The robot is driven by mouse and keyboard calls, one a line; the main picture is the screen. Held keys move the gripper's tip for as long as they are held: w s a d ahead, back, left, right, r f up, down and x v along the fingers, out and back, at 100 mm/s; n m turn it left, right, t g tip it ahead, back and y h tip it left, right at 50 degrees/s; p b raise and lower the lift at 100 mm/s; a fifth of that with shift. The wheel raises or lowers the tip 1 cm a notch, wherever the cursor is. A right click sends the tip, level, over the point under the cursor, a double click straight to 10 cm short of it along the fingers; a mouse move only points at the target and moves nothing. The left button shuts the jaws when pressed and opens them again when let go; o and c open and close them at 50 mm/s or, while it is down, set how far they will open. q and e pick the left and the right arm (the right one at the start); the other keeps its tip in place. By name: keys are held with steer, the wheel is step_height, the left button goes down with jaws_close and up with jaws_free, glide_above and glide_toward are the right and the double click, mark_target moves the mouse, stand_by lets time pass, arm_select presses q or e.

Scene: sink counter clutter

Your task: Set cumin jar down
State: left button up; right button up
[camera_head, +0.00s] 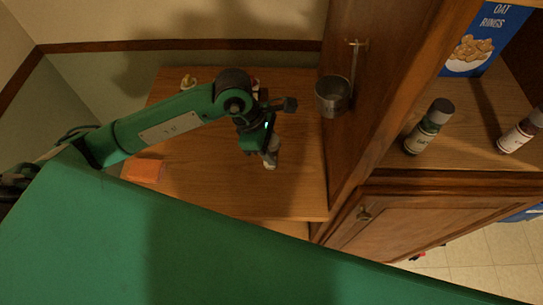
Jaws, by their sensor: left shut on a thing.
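My left gripper (267,143) is over the wooden counter (225,190), pointing down and away from my arm. It is shut on a small, pale thing (271,159), which I take to be the cumin jar. The gripper hides most of it and no label can be read. I cannot tell whether its base touches the counter. My right gripper is not in view.
Two dark-capped jars (428,127) (517,135) and a blue cereal box (484,40) stand on the right shelf. An orange flat item (145,171) lies at the left. Counter below my gripper is clear.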

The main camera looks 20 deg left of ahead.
arm_select(q)
step_height(320, 180, down, 2)
steer(key=shift+f, duration=0.1)
steer(key=shift+f+p, duration=0.45)
steer(key=shift+f, duration=0.1)
step_height(320, 180, down, 3)
steer(key=shift+p, duration=0.45)
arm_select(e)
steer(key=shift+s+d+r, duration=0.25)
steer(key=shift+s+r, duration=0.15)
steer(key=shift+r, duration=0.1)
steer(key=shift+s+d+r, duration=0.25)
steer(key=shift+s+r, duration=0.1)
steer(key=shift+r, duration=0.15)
arm_select(q)
steer(key=shift+f, duration=0.1)
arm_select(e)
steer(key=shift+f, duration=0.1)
arm_select(q)
steer(key=shift+f+b, duration=0.15)
steer(key=shift+b, duration=0.2)
steer(key=o, duration=1)
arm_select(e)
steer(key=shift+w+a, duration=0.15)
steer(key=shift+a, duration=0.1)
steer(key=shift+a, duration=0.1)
